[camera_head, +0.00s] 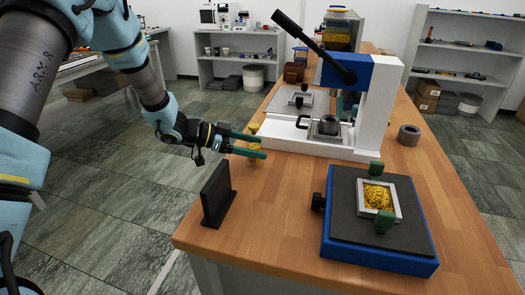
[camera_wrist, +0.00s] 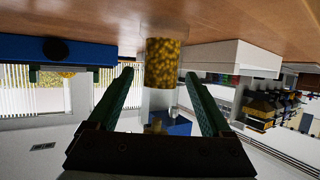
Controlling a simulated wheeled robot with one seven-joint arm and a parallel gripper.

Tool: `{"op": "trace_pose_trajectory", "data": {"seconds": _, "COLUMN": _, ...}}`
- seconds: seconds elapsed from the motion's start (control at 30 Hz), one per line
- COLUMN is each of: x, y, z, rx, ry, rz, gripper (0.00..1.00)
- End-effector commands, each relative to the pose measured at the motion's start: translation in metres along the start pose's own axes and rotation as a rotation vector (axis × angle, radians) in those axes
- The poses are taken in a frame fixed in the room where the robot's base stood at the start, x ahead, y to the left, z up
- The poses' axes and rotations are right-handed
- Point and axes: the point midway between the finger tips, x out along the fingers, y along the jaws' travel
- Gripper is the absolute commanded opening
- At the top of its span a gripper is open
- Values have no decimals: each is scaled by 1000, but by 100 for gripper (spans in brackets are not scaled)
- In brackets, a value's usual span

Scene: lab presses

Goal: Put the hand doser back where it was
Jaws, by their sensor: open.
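The hand doser looks to be the clear cylinder with golden granules (camera_wrist: 163,65), seen between my two fingers in the wrist view, where the picture is upside down. In the head view only yellow parts of it (camera_head: 254,129) show above and below the fingers, by the table's left edge. My gripper (camera_head: 262,147) is open, its green fingers pointing right, level with the doser. In the wrist view a finger stands on each side of it, with gaps visible. I cannot tell whether its base rests on the table.
A black upright plate (camera_head: 217,195) stands at the table's front left. A blue-edged platform (camera_head: 337,249) holds a square frame of golden granules (camera_head: 378,197). A white and blue press (camera_head: 374,100) with a black lever stands behind, with a dark ring (camera_head: 409,135) to its right.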

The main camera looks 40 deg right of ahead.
Motion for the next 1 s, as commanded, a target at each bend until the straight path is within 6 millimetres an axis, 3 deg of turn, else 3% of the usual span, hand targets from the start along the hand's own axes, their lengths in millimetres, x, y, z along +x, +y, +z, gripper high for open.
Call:
{"op": "trace_pose_trajectory", "data": {"seconds": 0.2, "x": -48, "y": -1, "z": 2, "rx": 1, "ry": 0, "rz": -4, "gripper": 83}}
{"op": "trace_pose_trajectory", "data": {"seconds": 0.4, "x": -78, "y": -1, "z": 1, "rx": 1, "ry": 0, "rz": -3, "gripper": 83}}
{"op": "trace_pose_trajectory", "data": {"seconds": 0.8, "x": -92, "y": -1, "z": 0, "rx": -2, "ry": -3, "rz": -8, "gripper": 83}}
{"op": "trace_pose_trajectory", "data": {"seconds": 0.93, "x": -113, "y": -24, "z": 2, "rx": -19, "ry": -44, "rz": -152, "gripper": 83}}
{"op": "trace_pose_trajectory", "data": {"seconds": 1.0, "x": -144, "y": -48, "z": 7, "rx": -54, "ry": -101, "rz": -320, "gripper": 83}}
